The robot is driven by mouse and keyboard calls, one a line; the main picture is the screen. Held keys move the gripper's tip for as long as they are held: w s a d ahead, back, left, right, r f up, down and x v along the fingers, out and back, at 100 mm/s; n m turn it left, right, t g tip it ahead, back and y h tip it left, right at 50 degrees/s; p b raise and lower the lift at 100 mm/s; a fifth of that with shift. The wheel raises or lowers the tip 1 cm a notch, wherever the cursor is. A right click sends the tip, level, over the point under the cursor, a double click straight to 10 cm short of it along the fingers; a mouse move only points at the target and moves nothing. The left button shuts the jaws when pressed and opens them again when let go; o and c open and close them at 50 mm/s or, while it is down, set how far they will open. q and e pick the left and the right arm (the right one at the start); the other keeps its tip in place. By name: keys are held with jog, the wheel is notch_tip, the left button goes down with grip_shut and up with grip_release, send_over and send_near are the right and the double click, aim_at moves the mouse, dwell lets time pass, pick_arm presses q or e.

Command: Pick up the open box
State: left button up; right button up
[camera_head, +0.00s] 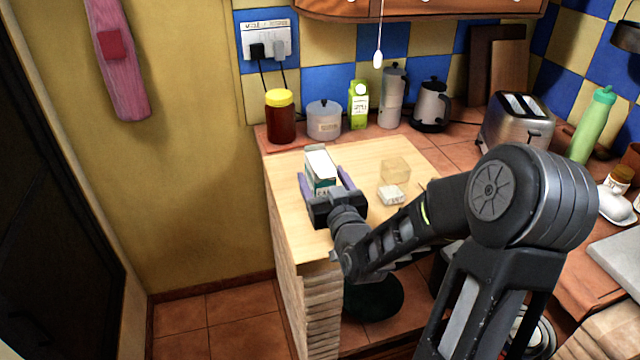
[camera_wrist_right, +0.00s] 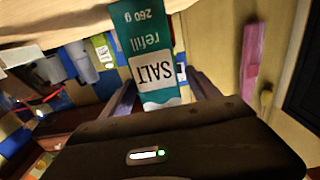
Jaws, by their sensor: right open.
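The open box is a white and teal salt refill carton (camera_head: 321,168) with its top flaps up, standing on the wooden counter top (camera_head: 290,190). In the right wrist view the carton (camera_wrist_right: 150,60) shows its "SALT refill 260 g" label upside down. My right gripper (camera_head: 325,186) is open, with one purple finger on each side of the carton. In the right wrist view the carton lies between the fingers of this gripper (camera_wrist_right: 160,95); I cannot tell whether they touch it. My left gripper is not in view.
A small clear container (camera_head: 395,170) and a white packet (camera_head: 391,195) are right of the carton. Behind stand a yellow-lidded jar (camera_head: 280,118), a grey pot (camera_head: 324,122), a green carton (camera_head: 358,105) and a kettle (camera_head: 431,105). A toaster (camera_head: 516,125) stands at right.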

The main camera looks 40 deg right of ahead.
jog(key=shift+p+x, duration=0.75)
jog(key=shift+x, duration=1.9)
grip_shut()
